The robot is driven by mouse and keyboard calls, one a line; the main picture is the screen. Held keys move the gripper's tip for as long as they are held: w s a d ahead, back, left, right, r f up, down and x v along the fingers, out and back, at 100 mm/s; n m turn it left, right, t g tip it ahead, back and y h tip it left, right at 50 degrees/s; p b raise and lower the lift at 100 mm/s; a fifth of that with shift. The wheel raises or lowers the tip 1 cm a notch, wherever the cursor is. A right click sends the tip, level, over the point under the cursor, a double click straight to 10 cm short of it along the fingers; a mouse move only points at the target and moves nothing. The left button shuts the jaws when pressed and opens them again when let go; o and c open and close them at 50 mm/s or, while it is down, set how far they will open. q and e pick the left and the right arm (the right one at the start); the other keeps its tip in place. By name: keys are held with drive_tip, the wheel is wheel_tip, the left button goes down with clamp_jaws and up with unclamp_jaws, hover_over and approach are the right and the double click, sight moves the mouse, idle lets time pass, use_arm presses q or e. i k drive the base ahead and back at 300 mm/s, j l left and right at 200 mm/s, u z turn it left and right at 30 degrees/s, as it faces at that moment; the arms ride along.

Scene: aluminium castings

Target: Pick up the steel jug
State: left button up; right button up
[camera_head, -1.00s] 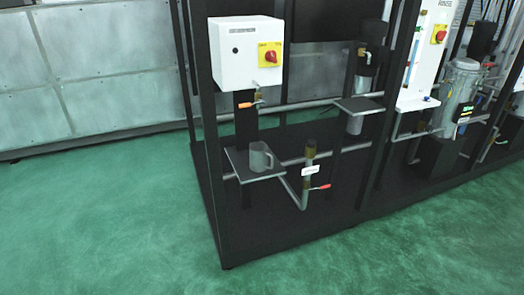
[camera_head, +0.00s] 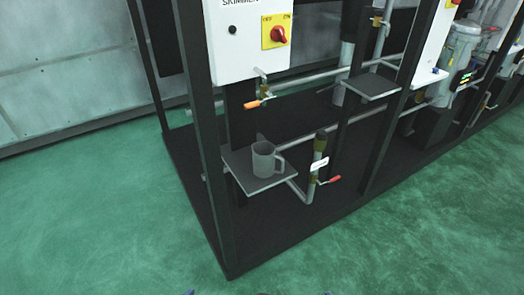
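The steel jug (camera_head: 263,160) is a grey mug-like vessel with a handle on its right side. It stands upright on a small dark shelf (camera_head: 240,172) inside a black frame rack. Neither of my grippers shows as such; only tiny bluish bits show at the bottom edge, too small to identify. Nothing touches the jug.
A black post (camera_head: 212,150) stands just left of the shelf. An orange-handled tap (camera_head: 258,101) is above the jug, under a white switch box (camera_head: 246,40). A pipe with a red-handled valve (camera_head: 318,165) is right of it. Green floor (camera_head: 110,235) in front is clear.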

sight(269, 162)
drive_tip(key=i+j+z, duration=0.1)
drive_tip(key=i+j, duration=0.15)
drive_tip(key=i+j+z, duration=0.1)
drive_tip(key=i+j, duration=0.2)
drive_tip(key=j, duration=0.2)
drive_tip(key=i+j+z, duration=0.1)
drive_tip(key=i+j, duration=0.15)
drive_tip(key=j, duration=0.15)
drive_tip(key=i+j+z, duration=0.1)
drive_tip(key=j, duration=0.3)
drive_tip(key=i, duration=0.1)
